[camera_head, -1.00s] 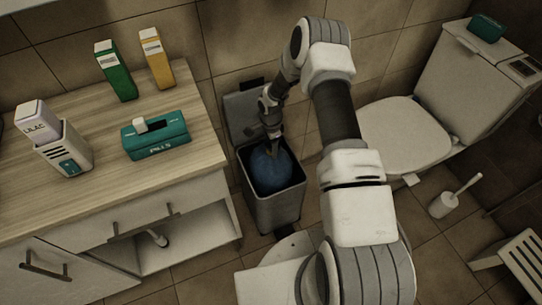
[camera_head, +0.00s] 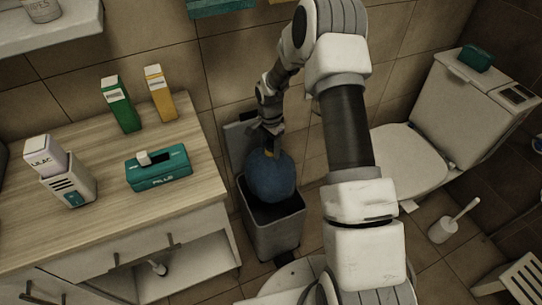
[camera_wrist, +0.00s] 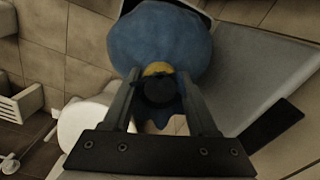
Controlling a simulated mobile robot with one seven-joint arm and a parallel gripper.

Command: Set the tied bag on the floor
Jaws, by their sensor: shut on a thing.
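The tied bag (camera_head: 270,178) is a round blue sack with a yellow tie at its neck. My gripper (camera_head: 270,135) is shut on the neck at the top of the bag. The bag hangs from it, mostly above the open bin (camera_head: 274,238), and its bottom is near or just inside the bin's rim. In the wrist view the bag (camera_wrist: 160,42) fills the top middle, with its yellow tie between the fingers of my gripper (camera_wrist: 160,80). The floor (camera_head: 205,287) shows in front of the bin.
A toilet (camera_head: 405,165) and a brush holder (camera_head: 442,229) stand to the right. Bare floor tiles lie between the toilet and my arm.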

